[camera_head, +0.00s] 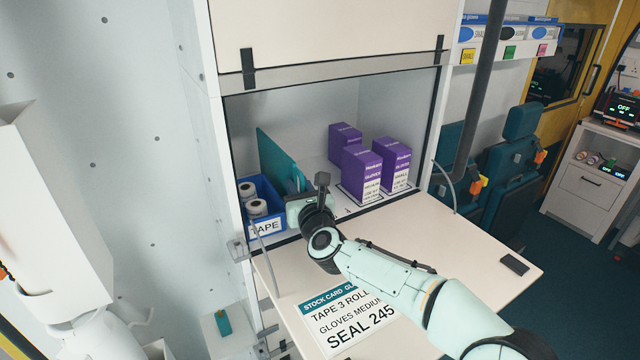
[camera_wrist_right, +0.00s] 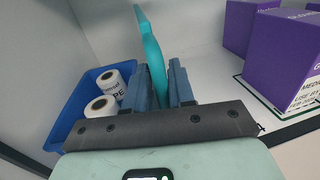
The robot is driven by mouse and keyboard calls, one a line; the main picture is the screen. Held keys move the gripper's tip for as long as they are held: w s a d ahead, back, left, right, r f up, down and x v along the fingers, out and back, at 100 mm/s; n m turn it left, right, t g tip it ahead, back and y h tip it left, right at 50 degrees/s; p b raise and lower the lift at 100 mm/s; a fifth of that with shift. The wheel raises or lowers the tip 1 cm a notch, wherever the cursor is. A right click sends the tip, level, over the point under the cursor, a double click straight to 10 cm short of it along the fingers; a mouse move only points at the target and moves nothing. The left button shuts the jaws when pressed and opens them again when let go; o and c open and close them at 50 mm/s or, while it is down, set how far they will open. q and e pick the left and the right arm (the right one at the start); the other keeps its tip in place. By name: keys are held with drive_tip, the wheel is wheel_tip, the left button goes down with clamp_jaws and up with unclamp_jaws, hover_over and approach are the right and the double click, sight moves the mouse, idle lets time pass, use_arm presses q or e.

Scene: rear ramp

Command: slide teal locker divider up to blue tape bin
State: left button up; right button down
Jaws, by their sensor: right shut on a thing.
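The teal locker divider (camera_head: 278,160) stands upright in the open locker, just right of the blue tape bin (camera_head: 264,226). In the right wrist view the divider (camera_wrist_right: 153,55) rises between the two fingers of my right gripper (camera_wrist_right: 160,92), which is shut on it. The blue tape bin (camera_wrist_right: 62,122) with white tape rolls (camera_wrist_right: 101,106) is left of the fingers there. The divider's lower part is hidden by my gripper in the head view (camera_head: 298,190), so I cannot tell whether it touches the bin. My left gripper is not in view.
Several purple glove boxes (camera_head: 361,170) stand right of the divider, with clear shelf between. A stock card (camera_head: 350,318) lies on the fold-down flap (camera_head: 460,250) under my right arm. The white locker wall (camera_head: 212,150) bounds the left side.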

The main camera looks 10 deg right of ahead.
drive_tip(key=shift+r, duration=0.15)
drive_tip(key=c, duration=1.2)
unclamp_jaws()
drive_tip(key=shift+a, duration=0.1)
drive_tip(key=shift+o, duration=0.2)
